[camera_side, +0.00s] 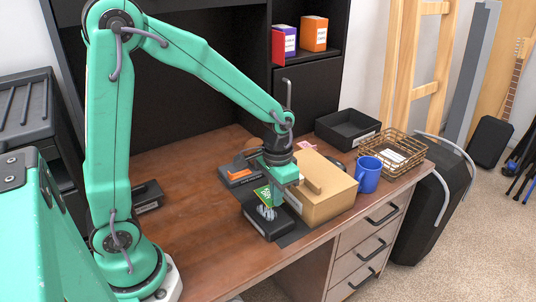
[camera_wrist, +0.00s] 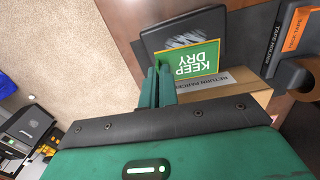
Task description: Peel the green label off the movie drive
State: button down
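The green label (camera_side: 264,194) has a yellow border. It reads "KEEP DRY" in the wrist view (camera_wrist: 196,60). It stands tilted above the black drive (camera_side: 262,226), and whether an edge still touches the drive is unclear. The drive also shows in the wrist view (camera_wrist: 160,40), with pale streaks on its bare top. My gripper (camera_side: 276,200) is over the drive. In the wrist view its fingers (camera_wrist: 160,72) are close together at the label's edge and appear shut on it. The fingertips are partly hidden.
A cardboard box (camera_side: 322,198) stands right beside the drive. A black tape holder (camera_side: 238,177) with orange on it is behind. A blue mug (camera_side: 368,175), a wire basket (camera_side: 410,148) and a black tray (camera_side: 345,125) are at the right.

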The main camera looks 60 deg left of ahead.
jog(key=shift+r, duration=1.15)
